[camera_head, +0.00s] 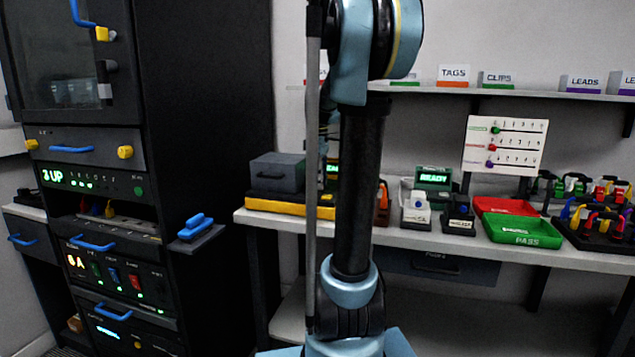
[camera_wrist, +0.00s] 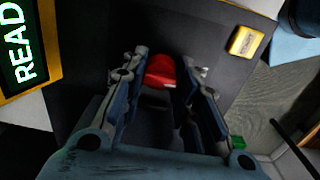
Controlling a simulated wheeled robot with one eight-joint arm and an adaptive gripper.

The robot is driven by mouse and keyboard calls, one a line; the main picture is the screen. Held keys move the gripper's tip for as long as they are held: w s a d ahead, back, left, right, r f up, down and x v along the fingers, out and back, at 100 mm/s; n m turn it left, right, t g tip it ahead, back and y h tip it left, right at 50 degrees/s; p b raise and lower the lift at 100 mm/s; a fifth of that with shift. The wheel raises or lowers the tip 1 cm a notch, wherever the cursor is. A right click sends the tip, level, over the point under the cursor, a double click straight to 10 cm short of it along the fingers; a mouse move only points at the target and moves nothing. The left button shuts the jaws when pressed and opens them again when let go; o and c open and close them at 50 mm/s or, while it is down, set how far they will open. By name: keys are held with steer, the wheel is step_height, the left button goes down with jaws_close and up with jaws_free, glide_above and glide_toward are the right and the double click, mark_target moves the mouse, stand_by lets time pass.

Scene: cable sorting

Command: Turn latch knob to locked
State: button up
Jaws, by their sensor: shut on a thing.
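In the wrist view a rounded red knob (camera_wrist: 160,72) sits between the fingertips of my gripper (camera_wrist: 164,64), against a dark panel (camera_wrist: 90,50). My gripper is shut on it, with a finger on either side. I take the red knob to be the latch knob. Its lower part is hidden between the fingers, and I see no lock marking or pointer. In the head view my own arm hides the gripper and the knob.
In the wrist view a lit green display (camera_wrist: 25,45) with a yellow frame stands at left, and a yellow block (camera_wrist: 245,41) is at upper right. In the head view the workbench (camera_head: 410,238) holds a red tray (camera_head: 505,206), a green tray (camera_head: 522,231) and several small devices. A dark cabinet (camera_head: 215,90) stands at left.

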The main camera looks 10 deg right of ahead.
steer(key=m, duration=0.4)
steer(key=shift+m, duration=0.3)
steer(key=m, duration=0.9)
steer(key=shift+m, duration=2.2)
steer(key=o, duration=1.1)
